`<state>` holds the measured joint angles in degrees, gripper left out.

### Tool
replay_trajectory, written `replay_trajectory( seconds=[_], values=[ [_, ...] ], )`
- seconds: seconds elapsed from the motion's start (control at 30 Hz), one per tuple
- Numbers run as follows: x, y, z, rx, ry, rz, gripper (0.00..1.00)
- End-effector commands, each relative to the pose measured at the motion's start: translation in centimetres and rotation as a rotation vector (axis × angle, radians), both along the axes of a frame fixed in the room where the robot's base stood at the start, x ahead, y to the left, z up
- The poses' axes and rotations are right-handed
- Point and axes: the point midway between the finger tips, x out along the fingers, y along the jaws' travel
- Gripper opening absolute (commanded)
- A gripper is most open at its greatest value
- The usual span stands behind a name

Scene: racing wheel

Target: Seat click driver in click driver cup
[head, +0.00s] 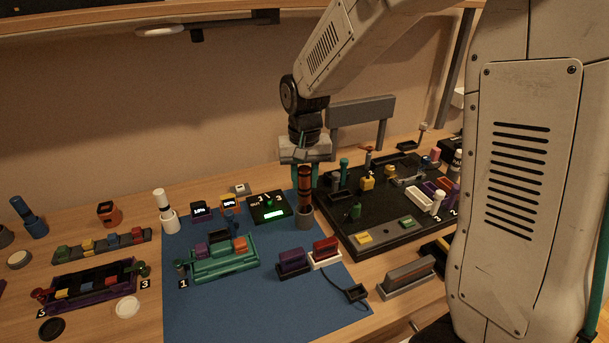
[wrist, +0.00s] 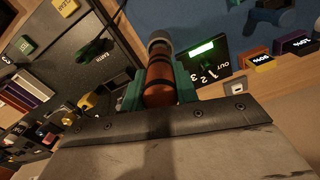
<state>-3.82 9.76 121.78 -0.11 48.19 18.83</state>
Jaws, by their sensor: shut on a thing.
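My gripper (head: 305,166) is shut on the click driver (head: 304,186), a red-brown cylinder with black bands. In the wrist view the driver (wrist: 160,84) sits between my green fingers, pointing away from the camera. It hangs upright over the grey click driver cup (head: 304,217), which stands on the blue mat (head: 270,311). The driver's lower end meets the cup's top in the head view. The grey cup rim (wrist: 158,38) shows at the driver's far end in the wrist view. I cannot tell how deep the driver is in the cup.
A black box with a green display (head: 270,207) stands close to the left of the cup. A black board (head: 385,243) with several parts lies close to the right. A teal rack (head: 222,262) and purple and red blocks (head: 324,248) are nearer. The front of the mat is clear.

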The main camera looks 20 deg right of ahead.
Motion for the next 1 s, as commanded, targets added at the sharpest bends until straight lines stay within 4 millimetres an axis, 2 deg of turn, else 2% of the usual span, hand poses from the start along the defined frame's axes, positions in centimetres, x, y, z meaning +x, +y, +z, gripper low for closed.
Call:
replay_trajectory(
  seconds=[1.0],
  values=[
    [0.0, 0.0, -2.6, 0.000, 0.000, 0.000, 0.02]
  ],
)
